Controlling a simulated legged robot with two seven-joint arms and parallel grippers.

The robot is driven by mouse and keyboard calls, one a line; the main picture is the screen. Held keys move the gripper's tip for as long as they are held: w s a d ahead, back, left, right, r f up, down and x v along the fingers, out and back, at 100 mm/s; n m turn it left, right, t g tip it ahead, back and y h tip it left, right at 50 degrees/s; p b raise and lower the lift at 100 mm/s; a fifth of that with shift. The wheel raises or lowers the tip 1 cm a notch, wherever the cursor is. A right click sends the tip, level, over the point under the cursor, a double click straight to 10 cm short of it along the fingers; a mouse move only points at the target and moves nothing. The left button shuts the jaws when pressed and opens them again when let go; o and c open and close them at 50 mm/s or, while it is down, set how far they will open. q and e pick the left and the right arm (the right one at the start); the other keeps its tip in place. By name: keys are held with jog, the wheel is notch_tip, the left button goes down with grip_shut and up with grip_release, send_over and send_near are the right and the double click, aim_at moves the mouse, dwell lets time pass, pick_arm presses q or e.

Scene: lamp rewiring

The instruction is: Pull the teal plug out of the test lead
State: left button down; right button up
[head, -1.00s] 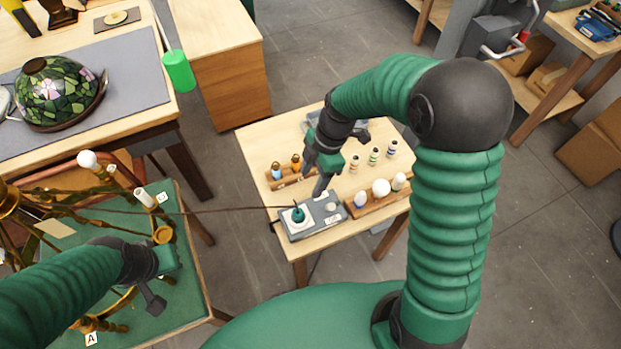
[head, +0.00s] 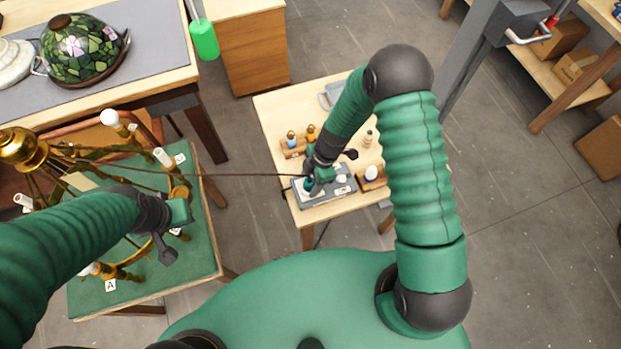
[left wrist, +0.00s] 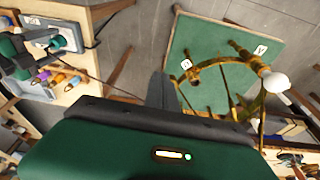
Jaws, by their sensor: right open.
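The teal plug (head: 309,188) sits on the white square on top of a grey test box (head: 338,191) on the small wooden table. A thin dark lead (head: 230,175) stretches from the brass lamp frame (head: 70,158) to it. My right gripper (head: 312,181) is open, low over the box and close around or beside the plug; contact is hidden. The left wrist view also shows the plug (left wrist: 57,42) with the right gripper beside it. My left gripper (head: 170,238) is over the green mat near the lamp frame; its jaw opening is unclear.
Orange-and-blue parts stand in a wooden rack (head: 293,152) behind the box. The green-topped table (head: 205,240) carries the brass frame. Grey floor lies between the tables.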

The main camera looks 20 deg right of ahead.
jog(key=c, duration=0.9)
jog(key=o, duration=0.9)
